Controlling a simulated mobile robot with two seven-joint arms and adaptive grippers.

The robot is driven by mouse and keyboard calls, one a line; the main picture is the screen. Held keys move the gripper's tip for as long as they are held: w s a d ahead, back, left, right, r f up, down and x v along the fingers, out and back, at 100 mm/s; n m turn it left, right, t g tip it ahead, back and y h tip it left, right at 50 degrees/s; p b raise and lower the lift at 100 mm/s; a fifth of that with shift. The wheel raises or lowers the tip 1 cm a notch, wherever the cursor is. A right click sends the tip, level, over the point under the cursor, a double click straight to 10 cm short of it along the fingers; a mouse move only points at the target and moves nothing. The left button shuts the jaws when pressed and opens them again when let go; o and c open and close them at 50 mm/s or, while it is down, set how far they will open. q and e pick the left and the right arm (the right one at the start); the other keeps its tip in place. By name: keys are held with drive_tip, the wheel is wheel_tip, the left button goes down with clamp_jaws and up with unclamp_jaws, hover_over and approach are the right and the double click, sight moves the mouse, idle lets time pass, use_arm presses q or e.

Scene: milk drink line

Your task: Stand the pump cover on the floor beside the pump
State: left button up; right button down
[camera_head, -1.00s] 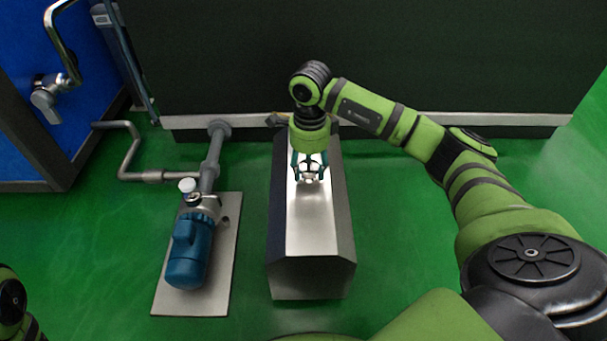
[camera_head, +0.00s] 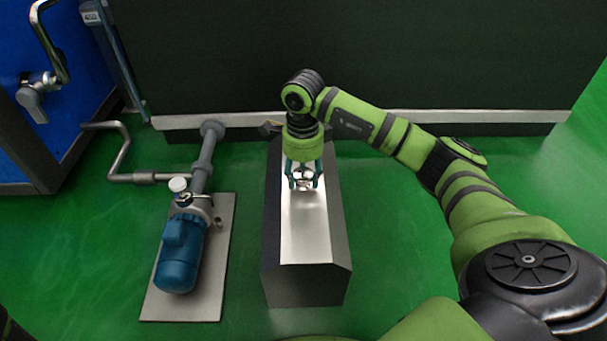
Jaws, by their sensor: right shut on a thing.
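The pump cover (camera_head: 305,235) is a long, box-like metal hood with a bright flat top and dark sloping sides. It is upright, to the right of the pump, at or very near the floor; I cannot tell whether it touches. My right gripper (camera_head: 303,186) points down over its top and is shut on its handle, which is mostly hidden by the fingers. The pump (camera_head: 180,255) has a blue motor and stands uncovered on a grey base plate (camera_head: 212,300). My left gripper is not in view; only a bit of my left arm shows at the lower left corner.
Grey pipework (camera_head: 205,160) rises from the pump toward the back, with a bent pipe (camera_head: 122,155) to its left. A dark wall (camera_head: 420,60) with a pale skirting closes the back. A blue door with a lever (camera_head: 35,100) is at left. Green floor (camera_head: 400,230) is clear right of the cover.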

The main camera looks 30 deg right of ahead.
drive_tip(key=c, duration=0.6)
unclamp_jaws()
